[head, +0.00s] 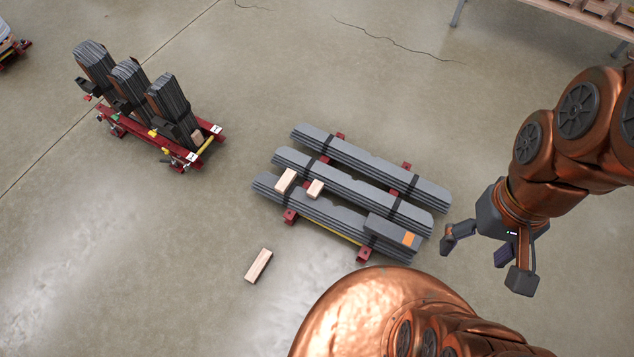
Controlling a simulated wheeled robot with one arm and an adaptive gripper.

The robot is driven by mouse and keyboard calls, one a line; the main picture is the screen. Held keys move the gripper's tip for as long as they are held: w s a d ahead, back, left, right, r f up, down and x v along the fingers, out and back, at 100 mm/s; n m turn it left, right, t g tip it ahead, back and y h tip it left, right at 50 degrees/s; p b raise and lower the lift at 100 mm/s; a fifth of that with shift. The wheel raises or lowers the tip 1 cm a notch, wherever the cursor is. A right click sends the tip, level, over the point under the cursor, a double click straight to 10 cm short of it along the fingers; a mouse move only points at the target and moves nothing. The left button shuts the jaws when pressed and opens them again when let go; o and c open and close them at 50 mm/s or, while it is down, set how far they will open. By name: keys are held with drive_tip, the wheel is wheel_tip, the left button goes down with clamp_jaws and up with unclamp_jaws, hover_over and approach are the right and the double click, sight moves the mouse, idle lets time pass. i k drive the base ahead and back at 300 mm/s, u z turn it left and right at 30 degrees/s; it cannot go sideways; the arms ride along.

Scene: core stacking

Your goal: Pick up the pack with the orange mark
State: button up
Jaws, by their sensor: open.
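The pack with the orange mark (378,230) is a short grey stack lying at the right end of the nearest long grey bundle (318,216). The orange mark (408,239) is a small patch on its right end. My gripper (488,262) is open and empty, to the right of the pack and apart from it. Its fingers are spread and point down and left. Part of the pack's lower side merges with the bundle and is hard to tell apart.
Two more strapped grey bundles (370,157) lie behind on red supports (364,254). Wooden blocks (286,180) rest on the bundles, and another block (258,266) lies on the floor. A red rack (165,135) with upright stacks (170,98) stands at the upper left. Floor between is clear.

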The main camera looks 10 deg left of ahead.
sight(412, 240)
drive_tip(key=u, duration=0.55)
drive_tip(key=k, duration=1.25)
drive_tip(key=z, duration=0.05)
drive_tip(key=i, duration=0.85)
drive_tip(key=u, duration=0.35)
